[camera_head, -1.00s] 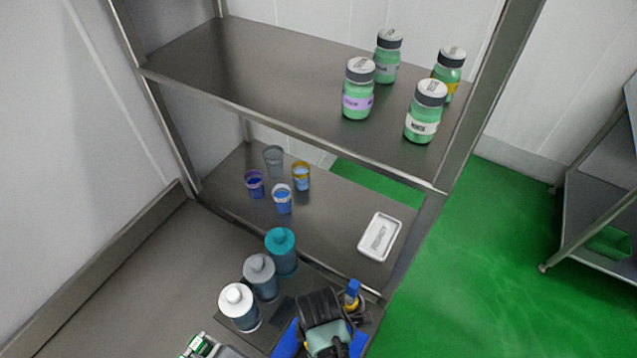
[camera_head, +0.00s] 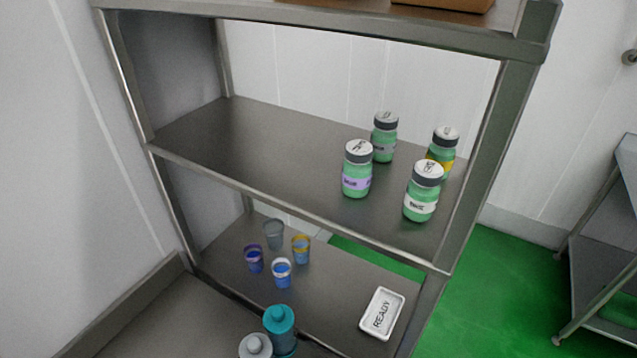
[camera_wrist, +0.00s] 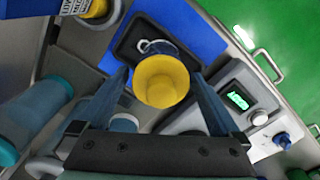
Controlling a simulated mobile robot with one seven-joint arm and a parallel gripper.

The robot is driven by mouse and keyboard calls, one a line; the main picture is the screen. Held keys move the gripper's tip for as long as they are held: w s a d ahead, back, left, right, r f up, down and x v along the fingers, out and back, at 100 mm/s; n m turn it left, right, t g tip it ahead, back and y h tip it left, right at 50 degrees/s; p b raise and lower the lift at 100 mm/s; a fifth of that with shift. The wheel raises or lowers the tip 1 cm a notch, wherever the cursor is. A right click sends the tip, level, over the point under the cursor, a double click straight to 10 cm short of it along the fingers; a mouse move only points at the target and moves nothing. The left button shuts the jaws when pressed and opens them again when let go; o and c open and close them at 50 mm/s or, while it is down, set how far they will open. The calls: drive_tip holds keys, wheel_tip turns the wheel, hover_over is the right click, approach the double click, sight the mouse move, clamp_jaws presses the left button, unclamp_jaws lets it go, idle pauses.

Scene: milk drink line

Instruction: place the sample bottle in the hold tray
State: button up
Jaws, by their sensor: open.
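Several green-filled bottles with grey lids stand on the upper shelf in the head view: a purple-labelled one (camera_head: 357,170), a white-labelled one (camera_head: 423,190), a yellow-labelled one (camera_head: 442,150) and one behind (camera_head: 384,136). I cannot tell which is the sample bottle. A white tray marked READY (camera_head: 382,313) lies on the lower shelf; no tray marked hold is readable. In the wrist view my gripper (camera_wrist: 160,78) is open, its fingers on either side of a yellow-lined cup (camera_wrist: 163,82). Contact is unclear. My gripper is outside the head view.
Small cups (camera_head: 281,272) stand on the lower shelf. A teal-capped bottle (camera_head: 280,325) and a grey-capped one (camera_head: 255,346) stand in front. The wrist view shows a black tray (camera_wrist: 128,45) on a blue mat (camera_wrist: 193,30) and a device with a green display (camera_wrist: 238,101).

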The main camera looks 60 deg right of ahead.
wheel_tip(320, 180, up, 10)
drive_tip(key=shift+r, duration=0.1)
drive_tip(key=w+d+r+m+t+h, duration=0.1)
drive_tip(key=w+r+t, duration=0.2)
drive_tip(key=w+r, duration=0.3)
drive_tip(key=w+d+r+t+h, duration=0.1)
drive_tip(key=w+r+t+h, duration=0.1)
drive_tip(key=w+r, duration=0.35)
drive_tip(key=w+a+r+m+t+h, duration=0.1)
drive_tip(key=w+a+r+t, duration=0.25)
drive_tip(key=w+r, duration=0.5)
drive_tip(key=w+a+r+m+t, duration=0.2)
drive_tip(key=w+r+t, duration=0.3)
drive_tip(key=r, duration=0.7)
drive_tip(key=a+r+m+t, duration=0.1)
drive_tip(key=a+r+t, duration=0.2)
drive_tip(key=r, duration=0.5)
drive_tip(key=a+r+t, duration=0.3)
drive_tip(key=r, duration=0.5)
drive_tip(key=s+a+r+t+y, duration=0.1)
drive_tip(key=s+a+r+t, duration=0.1)
drive_tip(key=r, duration=0.4)
drive_tip(key=s+a+r+m+t+y, duration=0.1)
drive_tip(key=s+a+r+t, duration=0.2)
drive_tip(key=s+r, duration=0.2)
drive_tip(key=s+a+r+m+t+y, duration=0.1)
drive_tip(key=s+a+r+t, duration=0.2)
drive_tip(key=r, duration=0.3)
drive_tip(key=shift+s+r+y, duration=0.3)
drive_tip(key=shift+r, duration=0.05)
